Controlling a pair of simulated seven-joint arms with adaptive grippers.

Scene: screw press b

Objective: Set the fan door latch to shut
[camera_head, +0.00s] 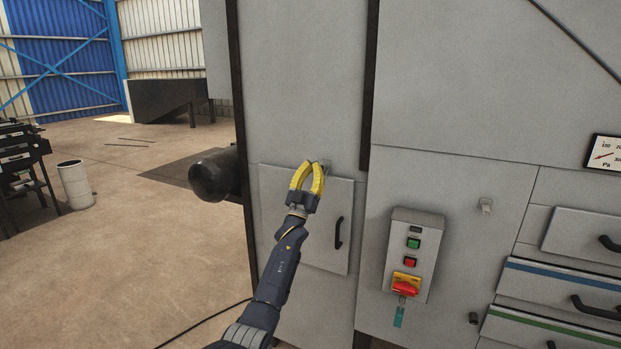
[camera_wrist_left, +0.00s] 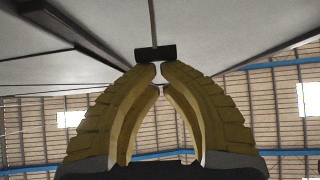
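The fan door (camera_head: 305,235) is a light grey panel with a black handle (camera_head: 338,232), low on the grey cabinet. My left gripper (camera_head: 310,166) is at the door's top edge, its yellow fingers pointing up and almost together, a narrow gap between the tips. A small grey piece, probably the latch (camera_head: 326,167), shows beside the right finger, mostly hidden. In the left wrist view, a dark cylinder on a thin rod (camera_wrist_left: 155,53) lies just past the fingertips (camera_wrist_left: 159,70). I cannot tell whether they touch it. No object shows between the fingers. My right gripper is not seen.
A control box (camera_head: 412,258) with buttons and a red-yellow switch juts out right of the door. A dark rounded cylinder (camera_head: 212,175) sticks out on the left. Drawers (camera_head: 565,285) with black handles are at right. Open floor lies left, with a white bin (camera_head: 75,185).

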